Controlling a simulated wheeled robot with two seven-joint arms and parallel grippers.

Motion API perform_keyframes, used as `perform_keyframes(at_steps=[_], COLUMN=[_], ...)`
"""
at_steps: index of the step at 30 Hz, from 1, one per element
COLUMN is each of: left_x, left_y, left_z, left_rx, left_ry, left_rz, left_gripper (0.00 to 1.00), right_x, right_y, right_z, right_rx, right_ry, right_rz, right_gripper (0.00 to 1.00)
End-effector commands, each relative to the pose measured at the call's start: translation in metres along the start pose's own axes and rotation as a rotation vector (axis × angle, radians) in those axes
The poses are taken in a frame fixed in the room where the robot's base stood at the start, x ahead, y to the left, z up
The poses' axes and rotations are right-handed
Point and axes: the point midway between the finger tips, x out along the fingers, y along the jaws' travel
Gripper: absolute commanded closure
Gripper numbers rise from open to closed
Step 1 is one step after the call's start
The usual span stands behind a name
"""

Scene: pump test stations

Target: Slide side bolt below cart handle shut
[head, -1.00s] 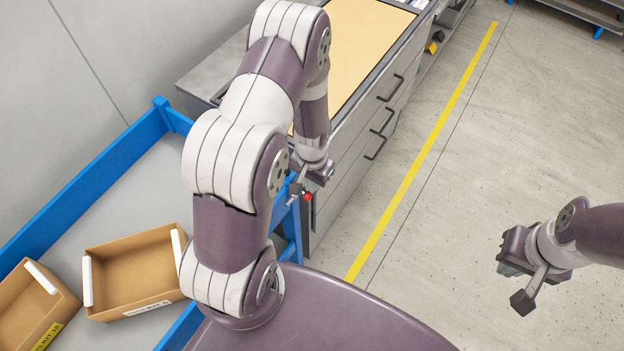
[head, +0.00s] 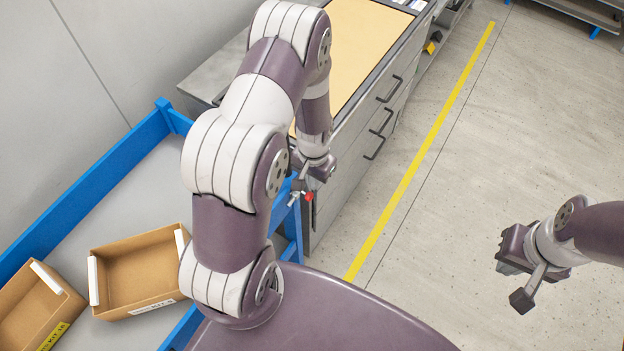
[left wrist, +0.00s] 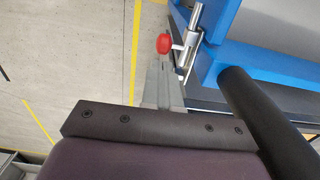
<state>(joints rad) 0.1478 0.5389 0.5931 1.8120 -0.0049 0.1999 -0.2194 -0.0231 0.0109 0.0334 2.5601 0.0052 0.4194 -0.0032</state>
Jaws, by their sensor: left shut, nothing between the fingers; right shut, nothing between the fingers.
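The side bolt has a red knob (head: 308,196) and a silver rod on the blue cart (head: 80,195), at its right-hand end in the head view. In the left wrist view, the red knob (left wrist: 165,43) sticks out to the left of the steel bolt rod (left wrist: 196,16), beside a blue cart rail. My left gripper (head: 318,174) is shut and empty, close to the knob. In the left wrist view its grey fingers (left wrist: 166,70) end just below the knob; I cannot tell if they touch it. My right gripper (head: 508,258) is shut and empty, over open floor.
Two cardboard boxes, one open box (head: 140,270) and another (head: 35,310), lie on the cart. A grey drawer cabinet (head: 370,140) stands behind the bolt. Floor with a yellow line (head: 420,150) is clear to the right.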

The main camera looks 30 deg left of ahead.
Motion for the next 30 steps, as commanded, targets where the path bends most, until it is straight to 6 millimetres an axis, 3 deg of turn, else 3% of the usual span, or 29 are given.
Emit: perform_keyframes(at_steps=[1, 3, 9, 15, 26, 28, 30], left_x=[-0.019, -0.026, -0.072, -0.102, -0.111, -0.108, -0.117], left_y=[0.000, -0.001, -0.001, -0.001, -0.001, 0.002, 0.010], left_z=[-0.005, -0.007, -0.007, -0.007, -0.007, 0.006, 0.026], left_rx=[0.000, -0.001, 0.000, 0.000, -0.010, -0.057, -0.100], left_ry=[0.006, 0.013, 0.015, 0.014, 0.013, -0.006, -0.010], left_rz=[-0.002, -0.003, -0.004, -0.004, -0.003, 0.001, 0.003], left_gripper=[1.00, 1.00, 1.00, 1.00, 1.00, 1.00, 1.00], right_x=[-0.016, -0.002, 0.005, 0.008, 0.008, 0.008, 0.008], right_y=[0.000, 0.000, 0.000, 0.000, 0.000, 0.000, 0.000], right_z=[-0.002, -0.001, 0.001, 0.001, 0.001, 0.001, 0.001], right_rx=[0.000, 0.000, 0.000, 0.000, 0.000, 0.000, 0.000], right_ry=[0.000, 0.001, 0.000, 0.000, 0.000, 0.000, 0.000], right_rz=[0.000, 0.000, 0.000, 0.000, 0.000, 0.000, 0.000], right_gripper=[1.00, 1.00, 1.00, 1.00, 1.00, 1.00, 1.00])
